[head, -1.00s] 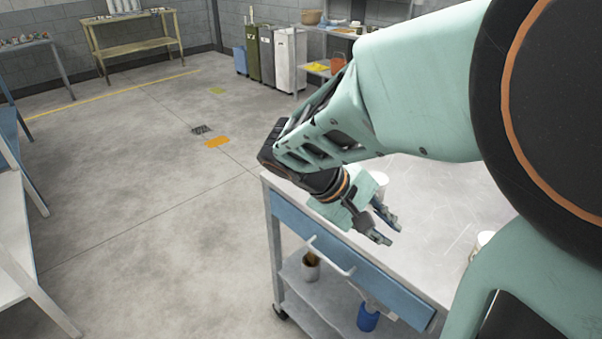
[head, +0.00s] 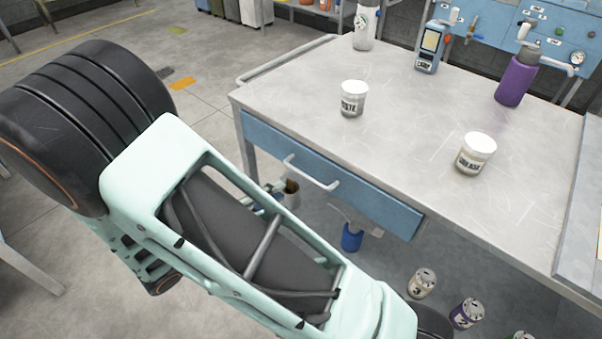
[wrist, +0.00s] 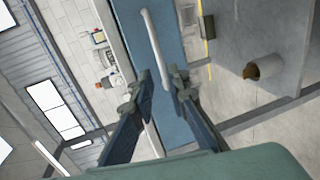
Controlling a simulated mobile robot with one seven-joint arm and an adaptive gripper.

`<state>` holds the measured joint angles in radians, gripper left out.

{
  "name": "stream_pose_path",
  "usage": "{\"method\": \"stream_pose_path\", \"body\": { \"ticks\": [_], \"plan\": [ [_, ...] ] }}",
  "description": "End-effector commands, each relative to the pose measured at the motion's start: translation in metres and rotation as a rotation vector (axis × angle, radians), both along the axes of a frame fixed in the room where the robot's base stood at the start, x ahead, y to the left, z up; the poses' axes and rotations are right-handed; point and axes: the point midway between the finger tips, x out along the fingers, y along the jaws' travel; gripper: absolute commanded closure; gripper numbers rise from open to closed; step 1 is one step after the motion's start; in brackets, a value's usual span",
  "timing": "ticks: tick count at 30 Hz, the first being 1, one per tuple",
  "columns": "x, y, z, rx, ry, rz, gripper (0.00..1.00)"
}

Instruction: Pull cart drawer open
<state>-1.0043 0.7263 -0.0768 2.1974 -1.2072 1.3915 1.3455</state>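The cart (head: 415,107) has a pale worktop and a blue drawer (head: 380,205) in its front, which looks shut. A white bar handle (head: 312,172) runs along the drawer front. In the wrist view the drawer front (wrist: 174,45) and handle (wrist: 152,35) lie ahead of my gripper (wrist: 159,75). The two fingers are apart, with one end of the handle showing in the gap between the fingertips. I cannot tell whether they touch it. In the head view my gripper (head: 272,190) is small, left of and below the handle, and partly hidden by my arm.
On the worktop stand two white-lidded tubs (head: 353,99) (head: 476,153), a white bottle (head: 365,25), a blue device (head: 431,48) and a purple bottle (head: 516,78). A blue container (head: 351,237) and several cans (head: 422,283) sit below.

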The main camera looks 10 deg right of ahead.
Motion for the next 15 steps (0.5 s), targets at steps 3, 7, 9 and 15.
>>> {"method": "stream_pose_path", "body": {
  "ticks": [3, 7, 9, 15],
  "plan": [
    [0.009, -0.014, -0.003, -0.001, -0.001, -0.005, 0.85],
    [0.023, -0.034, -0.008, -0.002, 0.001, -0.007, 0.85],
    [0.03, -0.045, -0.011, -0.001, 0.002, -0.007, 0.85],
    [0.049, -0.071, -0.017, -0.001, 0.001, -0.007, 0.85]
  ]
}}
